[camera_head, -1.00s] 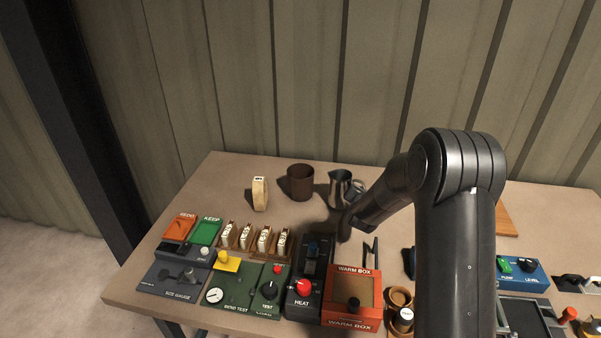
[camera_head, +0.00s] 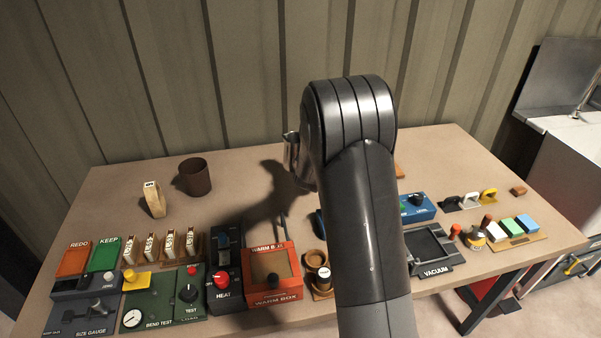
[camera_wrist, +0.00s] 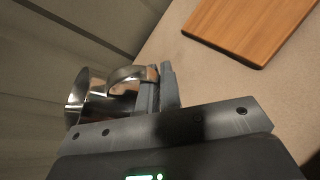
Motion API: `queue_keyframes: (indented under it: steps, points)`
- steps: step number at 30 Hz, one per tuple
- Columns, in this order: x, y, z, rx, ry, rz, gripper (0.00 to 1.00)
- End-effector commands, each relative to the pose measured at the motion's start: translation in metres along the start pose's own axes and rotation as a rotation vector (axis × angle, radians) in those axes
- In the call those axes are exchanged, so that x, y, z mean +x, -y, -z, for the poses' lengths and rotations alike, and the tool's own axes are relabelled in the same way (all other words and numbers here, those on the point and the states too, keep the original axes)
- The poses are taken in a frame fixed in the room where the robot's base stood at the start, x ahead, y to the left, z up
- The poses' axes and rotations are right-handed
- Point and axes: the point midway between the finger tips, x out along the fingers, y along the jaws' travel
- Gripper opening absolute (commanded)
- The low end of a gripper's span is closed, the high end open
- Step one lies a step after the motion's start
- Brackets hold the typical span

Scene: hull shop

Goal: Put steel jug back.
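The steel jug (camera_wrist: 92,97) shows in the wrist view, shiny and tilted on its side in that picture, with its handle between my gripper's fingers. My gripper (camera_wrist: 160,86) is shut on the handle. In the head view a strip of the jug (camera_head: 290,150) shows left of my arm, which hides the rest of it and my gripper. A dark shadow falls on the table (camera_head: 240,163) below it, and the jug appears to be held above the top.
A wooden board (camera_wrist: 250,28) lies on the table near the jug. The orange warm box (camera_head: 272,272) and several other devices line the front. A ribbed wall (camera_head: 230,70) rises behind.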

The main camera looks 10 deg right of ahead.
Motion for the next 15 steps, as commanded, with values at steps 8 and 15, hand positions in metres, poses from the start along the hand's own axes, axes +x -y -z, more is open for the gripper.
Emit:
queue_keyframes:
  steps: [8, 15]
  points:
    - [-0.011, 0.062, -0.076, 0.073, 0.09, 0.149, 0.0]
    - [-0.012, 0.074, -0.087, 0.091, 0.11, 0.19, 0.0]
